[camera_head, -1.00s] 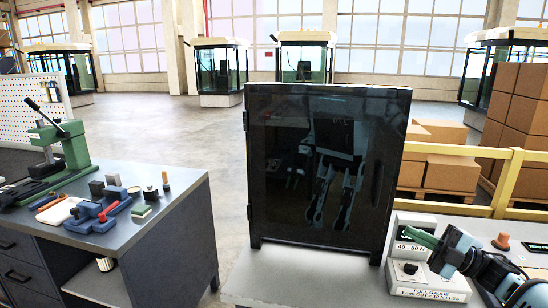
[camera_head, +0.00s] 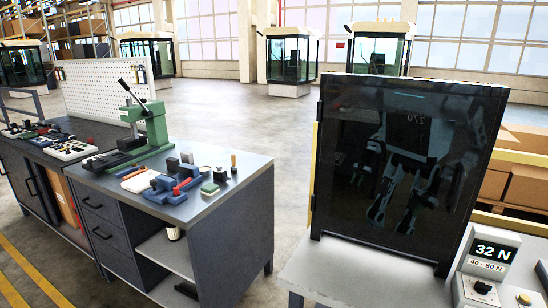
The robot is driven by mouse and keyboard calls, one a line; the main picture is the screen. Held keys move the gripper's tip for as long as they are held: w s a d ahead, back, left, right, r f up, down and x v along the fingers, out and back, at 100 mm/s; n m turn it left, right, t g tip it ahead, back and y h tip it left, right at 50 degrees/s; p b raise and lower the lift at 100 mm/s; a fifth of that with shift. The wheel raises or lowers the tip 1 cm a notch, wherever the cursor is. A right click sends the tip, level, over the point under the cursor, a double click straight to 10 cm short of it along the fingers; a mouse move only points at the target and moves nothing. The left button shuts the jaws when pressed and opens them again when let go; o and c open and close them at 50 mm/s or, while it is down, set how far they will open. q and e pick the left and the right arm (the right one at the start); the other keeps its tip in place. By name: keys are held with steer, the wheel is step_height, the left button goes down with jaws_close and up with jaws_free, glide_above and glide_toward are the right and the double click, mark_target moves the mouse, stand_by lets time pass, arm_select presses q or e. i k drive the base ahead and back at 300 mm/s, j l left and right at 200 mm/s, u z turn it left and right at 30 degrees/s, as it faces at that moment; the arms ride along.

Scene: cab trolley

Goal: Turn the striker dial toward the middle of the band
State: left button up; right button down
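A gauge box (camera_head: 489,254) in the lower right corner has a dark display reading 32 N, above a label reading 40 - 80 N. A black knob (camera_head: 483,287) sits on a pale block in front of it; I cannot tell whether this is the striker dial. A dark glazed panel (camera_head: 400,160) in a black frame stands upright on the pale bench (camera_head: 340,272), left of the gauge. The glass mirrors a robot's legs and body. Neither of my grippers is in view.
A grey workbench (camera_head: 232,172) at left carries a green press (camera_head: 155,125), a blue vise (camera_head: 165,190) and small tools. Open floor (camera_head: 290,175) lies between it and the glazed panel. Cardboard boxes (camera_head: 525,188) stand behind the panel at right.

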mark_target(482, 289)
steer(key=z, duration=1.5)
